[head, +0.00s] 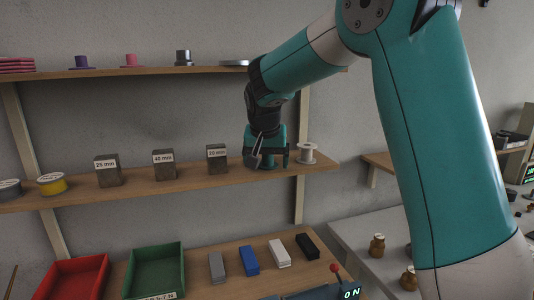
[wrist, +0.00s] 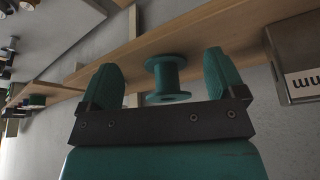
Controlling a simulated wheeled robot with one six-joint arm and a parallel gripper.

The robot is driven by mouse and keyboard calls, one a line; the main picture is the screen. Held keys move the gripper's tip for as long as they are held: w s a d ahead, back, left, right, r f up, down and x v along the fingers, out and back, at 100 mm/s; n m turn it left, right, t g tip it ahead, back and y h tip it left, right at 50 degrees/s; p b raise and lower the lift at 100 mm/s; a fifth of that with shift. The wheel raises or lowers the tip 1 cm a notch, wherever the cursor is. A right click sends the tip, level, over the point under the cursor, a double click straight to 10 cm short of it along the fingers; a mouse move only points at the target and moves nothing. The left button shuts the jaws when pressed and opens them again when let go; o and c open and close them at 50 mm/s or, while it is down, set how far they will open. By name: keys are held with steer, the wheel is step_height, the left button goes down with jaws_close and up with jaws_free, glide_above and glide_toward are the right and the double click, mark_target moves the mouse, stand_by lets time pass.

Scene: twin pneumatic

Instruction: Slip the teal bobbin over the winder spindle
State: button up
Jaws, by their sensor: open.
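The teal bobbin (wrist: 166,76) stands on the middle wooden shelf (wrist: 200,32). In the wrist view it shows between the two fingers of my gripper (wrist: 160,62), with a gap on each side. My gripper is open and holds nothing. In the head view my gripper (head: 266,150) is low over the right part of that shelf and hides most of the bobbin. I cannot make out the winder spindle in either view.
Marked blocks, the nearest labelled 22 mm (head: 217,158), stand left of my gripper. A white spool (head: 307,153) stands close on its right. An upper shelf (head: 150,70) carries small spools. Red (head: 75,278) and green bins (head: 155,270) sit below.

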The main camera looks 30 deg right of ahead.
mark_target(268, 158)
steer(key=w+d+p, duration=0.1)
steer(key=w+d, duration=0.1)
steer(key=w+d+p, duration=0.1)
steer(key=w+p, duration=0.1)
steer(key=shift+w+d, duration=0.35)
steer(key=shift+w, duration=0.05)
steer(key=shift+f, duration=0.6)
steer(key=c, duration=1)
